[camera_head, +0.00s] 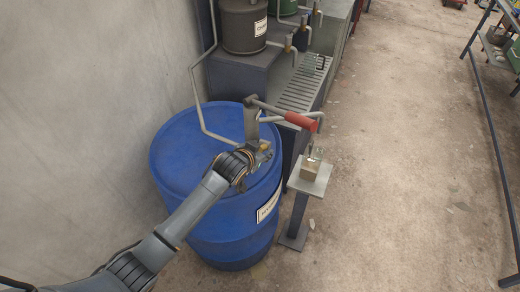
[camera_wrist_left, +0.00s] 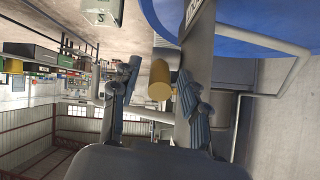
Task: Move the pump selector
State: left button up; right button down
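A blue drum (camera_head: 195,150) stands by the wall with a grey hand pump (camera_head: 251,122) on its lid. The pump has a lever with a red grip (camera_head: 300,121). My left gripper (camera_head: 264,151) is at the pump's lower body, which it partly hides. In the left wrist view my left gripper (camera_wrist_left: 155,88) has its two fingers apart. A yellow, brass-like cylinder (camera_wrist_left: 159,78), possibly the selector's knob, shows between the fingers, closer to the right one. I cannot tell whether they touch. My right gripper is in neither view.
A small stand (camera_head: 316,184) with a beige block (camera_head: 310,170) is right of the drum. A metal rack (camera_head: 488,110) stands far right.

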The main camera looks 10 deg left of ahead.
pick_arm(q)
jog(key=v, duration=1.2)
